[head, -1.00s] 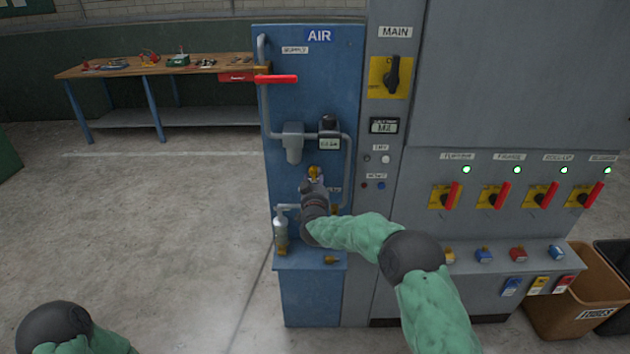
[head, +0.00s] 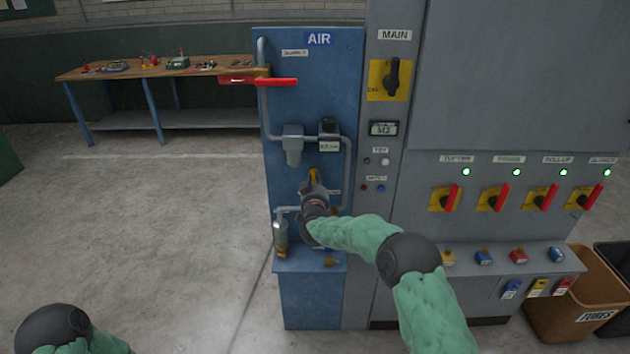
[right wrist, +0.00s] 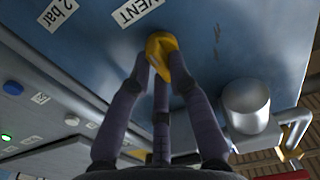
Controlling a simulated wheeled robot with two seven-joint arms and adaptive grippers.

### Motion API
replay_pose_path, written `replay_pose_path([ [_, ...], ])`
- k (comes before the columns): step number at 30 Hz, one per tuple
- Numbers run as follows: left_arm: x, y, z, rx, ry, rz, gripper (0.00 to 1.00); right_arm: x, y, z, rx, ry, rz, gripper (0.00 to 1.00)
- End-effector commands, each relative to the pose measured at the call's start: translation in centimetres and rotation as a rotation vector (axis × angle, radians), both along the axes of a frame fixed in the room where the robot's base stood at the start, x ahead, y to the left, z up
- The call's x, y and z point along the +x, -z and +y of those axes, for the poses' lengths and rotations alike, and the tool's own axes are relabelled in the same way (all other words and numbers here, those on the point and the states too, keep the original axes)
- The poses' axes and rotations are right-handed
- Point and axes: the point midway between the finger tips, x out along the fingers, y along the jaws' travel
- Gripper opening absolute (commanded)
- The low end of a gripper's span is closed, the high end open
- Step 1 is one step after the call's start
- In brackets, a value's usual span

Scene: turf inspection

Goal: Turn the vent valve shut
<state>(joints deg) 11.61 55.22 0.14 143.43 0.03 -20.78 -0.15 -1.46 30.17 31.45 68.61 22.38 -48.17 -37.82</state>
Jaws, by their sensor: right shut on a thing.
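The vent valve's yellow handle (head: 313,175) is on the lower part of the blue AIR panel (head: 300,95). My right gripper (head: 314,188) reaches up to it from the lower right and hides the valve's base. In the right wrist view, the dark fingers of my right gripper (right wrist: 160,72) are shut on the yellow handle (right wrist: 172,58), just below the VENT label (right wrist: 135,10). In the head view the handle stands roughly upright. Part of my left arm shows at the bottom left, but its gripper is out of view.
A red supply lever (head: 270,81) sticks out sideways above. Grey pipes and a gauge (head: 329,145) are near the valve. A grey cabinet (head: 500,90) is at right. The floor at left is clear.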

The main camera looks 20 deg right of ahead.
Motion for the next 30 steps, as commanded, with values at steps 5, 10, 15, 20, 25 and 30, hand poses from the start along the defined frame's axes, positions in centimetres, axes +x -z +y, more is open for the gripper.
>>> replay_pose_path([
  [5, 0.0, -1.2, 0.0, 0.0, 0.0, 0.0, 0.4, 0.0, -0.1, 0.1, -0.077, 0.0, 0.024, 0.0],
  [10, 0.0, -2.6, 0.0, 0.0, 0.0, 0.0, 0.4, 0.0, -0.3, 0.1, -0.201, -0.001, 0.061, 0.0],
  [15, 0.0, -4.1, 0.0, 0.0, 0.0, 0.0, 0.4, 0.1, -0.4, 0.2, -0.353, -0.001, 0.105, 0.0],
  [20, 0.0, -5.4, 0.0, 0.0, 0.0, 0.0, 0.4, 0.1, -0.3, 0.3, -0.5, -0.001, 0.147, 0.0],
  [25, 0.0, -6.5, 0.0, 0.0, 0.0, 0.0, 0.4, 0.1, -0.4, 0.3, -0.655, 0.0, 0.19, 0.0],
  [30, 0.0, -7.6, 0.0, 0.0, 0.0, 0.0, 0.4, 0.1, -0.3, 0.4, -0.81, -0.002, 0.235, 0.0],
])
